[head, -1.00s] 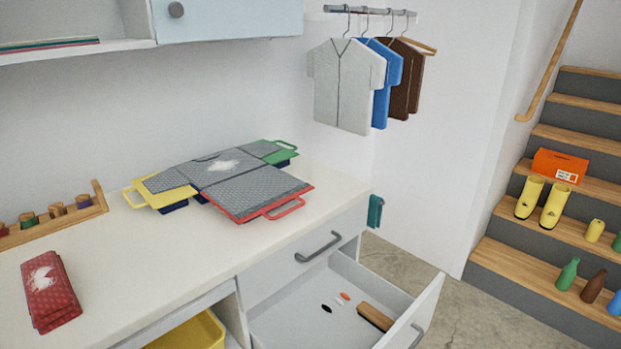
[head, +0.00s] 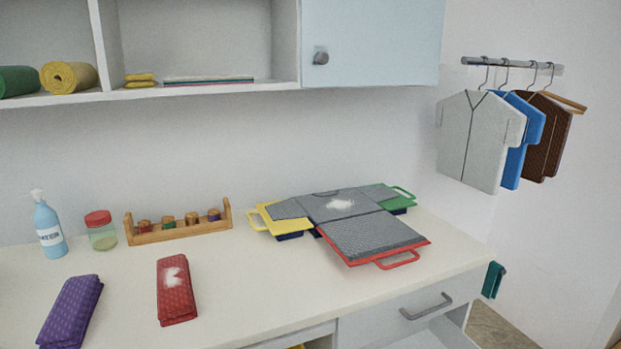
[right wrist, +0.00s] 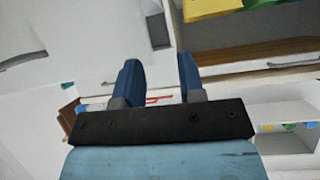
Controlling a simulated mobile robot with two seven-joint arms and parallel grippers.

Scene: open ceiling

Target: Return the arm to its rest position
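My right gripper (right wrist: 160,78) shows in the right wrist view with its two blue fingers apart and nothing between them. It appears clear of the furniture, with white cabinet fronts beyond it. Neither gripper shows in the head view, and my left gripper is in no view.
The white counter (head: 250,300) holds a folding board (head: 375,237), a red folded cloth (head: 176,292), a purple folded cloth (head: 70,312), a spool rack (head: 180,234), a jar (head: 101,232) and a bottle (head: 49,230). Shirts (head: 480,140) hang at right.

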